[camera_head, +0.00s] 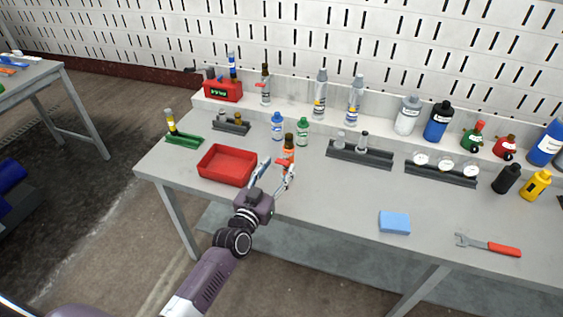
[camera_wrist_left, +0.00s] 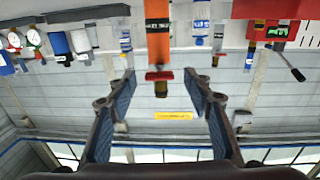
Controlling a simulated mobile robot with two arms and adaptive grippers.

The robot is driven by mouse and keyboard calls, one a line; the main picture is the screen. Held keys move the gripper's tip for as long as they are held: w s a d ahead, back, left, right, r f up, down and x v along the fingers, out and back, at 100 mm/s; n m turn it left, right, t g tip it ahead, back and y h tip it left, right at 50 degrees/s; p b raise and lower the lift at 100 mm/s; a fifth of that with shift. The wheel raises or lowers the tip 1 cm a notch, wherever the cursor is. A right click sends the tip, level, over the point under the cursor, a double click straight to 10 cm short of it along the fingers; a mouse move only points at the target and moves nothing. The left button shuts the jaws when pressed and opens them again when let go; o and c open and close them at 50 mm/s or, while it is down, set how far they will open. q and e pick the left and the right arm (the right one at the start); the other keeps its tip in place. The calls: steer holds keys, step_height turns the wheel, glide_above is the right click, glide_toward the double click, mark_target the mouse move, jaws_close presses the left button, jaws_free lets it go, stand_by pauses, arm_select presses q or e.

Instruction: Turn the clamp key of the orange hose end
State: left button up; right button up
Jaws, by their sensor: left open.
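The orange hose end (camera_head: 288,153) stands on the workbench, with a dark top. In the left wrist view, where the scene is upside down, it is an orange cylinder (camera_wrist_left: 158,42) at the top middle. A red clamp key (camera_wrist_left: 160,75) crosses it near its dark end. My left gripper (camera_head: 277,170) is open in front of the hose end. In the wrist view its two fingertips (camera_wrist_left: 158,84) stand on either side of the key, with visible gaps. Whether the key lies fully between the pads in depth, I cannot tell. My right gripper is not in view.
An empty red tray (camera_head: 228,148) is left of the gripper. A blue bottle (camera_head: 277,126) and a green-capped bottle (camera_head: 302,131) stand close behind the hose end. A blue sponge (camera_head: 394,223) and a wrench (camera_head: 488,244) lie at right. The bench front between tray and sponge is mostly clear.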

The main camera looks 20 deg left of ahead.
mark_target(282, 161)
arm_select(q)
steer(key=shift+w+d, duration=0.2)
steer(key=shift+w, duration=1.35)
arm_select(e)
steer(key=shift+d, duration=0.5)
arm_select(q)
steer(key=c, duration=1.2)
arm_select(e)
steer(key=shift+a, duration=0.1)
